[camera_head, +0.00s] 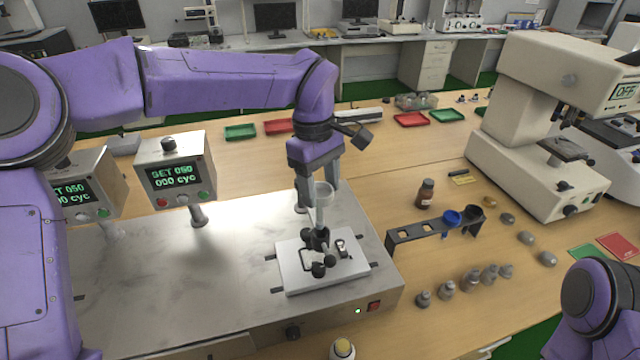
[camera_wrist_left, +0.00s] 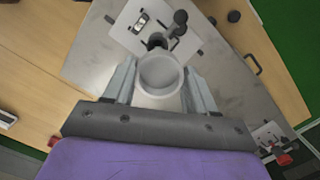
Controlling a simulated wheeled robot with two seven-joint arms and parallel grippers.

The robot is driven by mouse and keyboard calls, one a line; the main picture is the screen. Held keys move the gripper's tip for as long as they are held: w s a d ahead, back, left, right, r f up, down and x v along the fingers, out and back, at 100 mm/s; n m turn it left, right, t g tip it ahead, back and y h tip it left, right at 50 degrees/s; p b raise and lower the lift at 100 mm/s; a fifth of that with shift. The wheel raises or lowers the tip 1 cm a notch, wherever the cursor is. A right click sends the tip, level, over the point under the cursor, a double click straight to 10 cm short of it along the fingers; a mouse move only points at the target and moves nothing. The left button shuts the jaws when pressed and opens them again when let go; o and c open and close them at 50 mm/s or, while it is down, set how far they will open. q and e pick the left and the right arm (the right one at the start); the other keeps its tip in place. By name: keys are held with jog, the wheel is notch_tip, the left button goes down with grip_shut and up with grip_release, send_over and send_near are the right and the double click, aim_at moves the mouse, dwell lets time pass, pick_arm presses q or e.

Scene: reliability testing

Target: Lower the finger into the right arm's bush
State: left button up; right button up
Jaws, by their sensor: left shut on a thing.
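My left gripper (camera_head: 318,198) points down over the steel machine and is shut on the finger (camera_head: 323,192), a pale piece with a wide round cup on top and a narrower stem below. In the left wrist view the cup's open mouth (camera_wrist_left: 160,74) sits between the two fingertips. The stem's lower end is right at a black holder (camera_head: 318,238) above a white plate (camera_head: 350,272); I cannot tell whether it is inside the bush. The holder is partly hidden behind the cup in the left wrist view (camera_wrist_left: 157,42). My right gripper is out of view.
Two counter boxes (camera_head: 175,170) stand on the machine's left part. A black rack (camera_head: 415,232) with a blue cup stands right of the machine, near a brown bottle (camera_head: 426,193) and several grey weights. A beige microscope-like instrument (camera_head: 525,165) stands further right.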

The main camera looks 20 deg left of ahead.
aim_at(321, 197)
pick_arm(q)
jog(key=shift+s+d+r, duration=0.1)
jog(key=shift+s+r, duration=0.1)
jog(key=shift+s, duration=0.1)
jog(key=shift+d, duration=0.1)
jog(key=shift+w+f+p, duration=0.1)
jog(key=shift+w+p, duration=0.1)
jog(key=shift+p, duration=0.1)
jog(key=shift+s, duration=0.15)
jog(key=shift+f, duration=0.15)
jog(key=shift+f+b, duration=0.35)
jog(key=shift+f, duration=0.35)
jog(key=shift+w+f+b, duration=0.2)
jog(key=shift+f+b, duration=0.15)
jog(key=shift+f, duration=0.8)
